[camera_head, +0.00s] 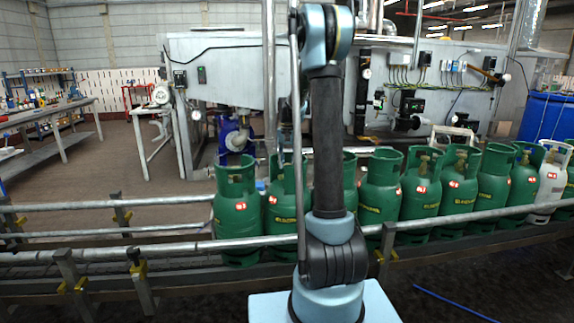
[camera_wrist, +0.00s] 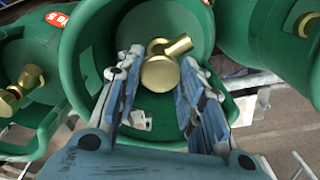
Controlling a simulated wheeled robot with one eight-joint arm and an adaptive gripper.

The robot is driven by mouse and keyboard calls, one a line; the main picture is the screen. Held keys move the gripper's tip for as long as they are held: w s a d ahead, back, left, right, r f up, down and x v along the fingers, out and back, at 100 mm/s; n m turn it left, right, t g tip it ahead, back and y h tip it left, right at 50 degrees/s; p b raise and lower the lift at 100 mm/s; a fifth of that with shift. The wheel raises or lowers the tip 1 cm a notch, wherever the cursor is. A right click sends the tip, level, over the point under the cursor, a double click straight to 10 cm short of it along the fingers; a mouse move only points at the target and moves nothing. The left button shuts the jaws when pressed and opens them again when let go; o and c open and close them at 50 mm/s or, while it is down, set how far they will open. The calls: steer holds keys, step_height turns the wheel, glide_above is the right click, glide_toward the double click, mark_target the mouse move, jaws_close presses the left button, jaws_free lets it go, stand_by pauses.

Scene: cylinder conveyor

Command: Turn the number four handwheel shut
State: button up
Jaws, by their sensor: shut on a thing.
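A row of green gas cylinders (camera_head: 237,215) stands on the conveyor in the head view, each with a brass valve inside its collar. In the wrist view one green cylinder collar (camera_wrist: 110,30) surrounds a round brass handwheel (camera_wrist: 160,74) with a brass outlet stub behind it. My gripper (camera_wrist: 157,88) reaches into this collar from above. Its blue-padded fingers lie on both sides of the handwheel and are shut on it. The contact at the fingertips is hard to see. My arm hides part of the row in the head view, and I cannot read this cylinder's number.
Neighbouring cylinders stand close on both sides, with brass valves (camera_wrist: 22,85) showing in the wrist view. Metal guard rails (camera_head: 110,252) run along the conveyor. A white cylinder (camera_head: 550,182) stands at the right. A workbench (camera_head: 60,112) and grey machinery (camera_head: 215,65) are behind.

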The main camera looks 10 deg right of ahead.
steer(key=m, duration=0.5)
steer(key=shift+w+m, duration=0.1)
steer(key=shift+m, duration=0.3)
stand_by(0.4)
steer(key=o, duration=1.1)
steer(key=shift+c, duration=0.2)
steer(key=shift+r, duration=0.1)
step_height(320, 180, up, 12)
